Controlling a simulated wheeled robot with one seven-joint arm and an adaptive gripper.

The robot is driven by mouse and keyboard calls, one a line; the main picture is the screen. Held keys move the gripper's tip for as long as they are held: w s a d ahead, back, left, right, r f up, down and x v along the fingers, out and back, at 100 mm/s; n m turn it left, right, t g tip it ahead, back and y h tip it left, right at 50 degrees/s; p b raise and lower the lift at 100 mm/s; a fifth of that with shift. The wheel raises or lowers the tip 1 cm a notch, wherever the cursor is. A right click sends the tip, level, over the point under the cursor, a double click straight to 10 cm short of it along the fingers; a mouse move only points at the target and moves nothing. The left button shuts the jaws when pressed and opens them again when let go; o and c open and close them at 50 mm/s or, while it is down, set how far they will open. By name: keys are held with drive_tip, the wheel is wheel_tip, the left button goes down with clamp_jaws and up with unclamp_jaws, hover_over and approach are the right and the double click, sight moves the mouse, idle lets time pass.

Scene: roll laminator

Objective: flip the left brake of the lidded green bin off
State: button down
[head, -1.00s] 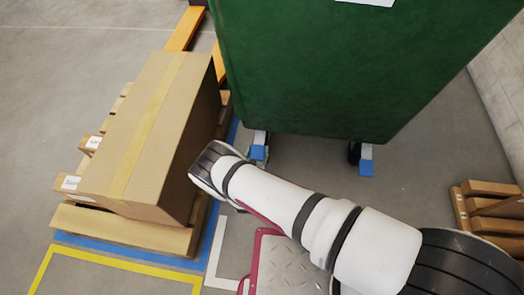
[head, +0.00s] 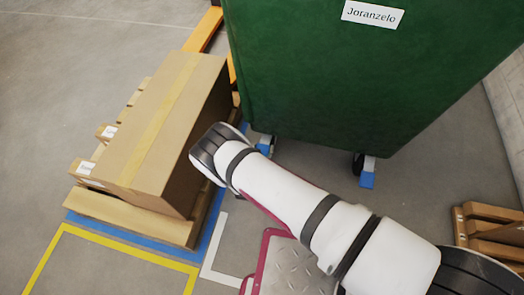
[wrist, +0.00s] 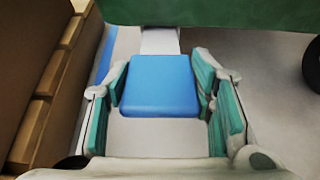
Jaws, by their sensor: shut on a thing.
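The green bin (head: 330,90) stands at the top of the head view with a name label (head: 372,13); its lid is out of view. Its left brake is a blue pedal (head: 265,148) on the left caster, partly hidden behind my wrist. In the wrist view the blue pedal (wrist: 160,86) sits between the two teal finger pads of my gripper (wrist: 160,80), which is shut on it. The pedal's tilt is hard to judge. The right brake's blue pedal (head: 367,180) hangs at the right caster, clear of my arm.
A long cardboard box (head: 165,125) on a wooden pallet (head: 130,218) stands close left of my gripper. Another pallet (head: 490,228) lies at the right by the wall (head: 505,100). Floor between is clear.

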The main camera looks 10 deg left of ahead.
drive_tip(key=shift+w+r, duration=0.2)
drive_tip(key=shift+r, duration=0.05)
drive_tip(key=c, duration=0.7)
unclamp_jaws()
drive_tip(key=shift+s, duration=0.15)
drive_tip(key=shift+s, duration=0.2)
drive_tip(key=v, duration=1.1)
drive_tip(key=shift+s+r, duration=0.1)
drive_tip(key=shift+s, duration=0.1)
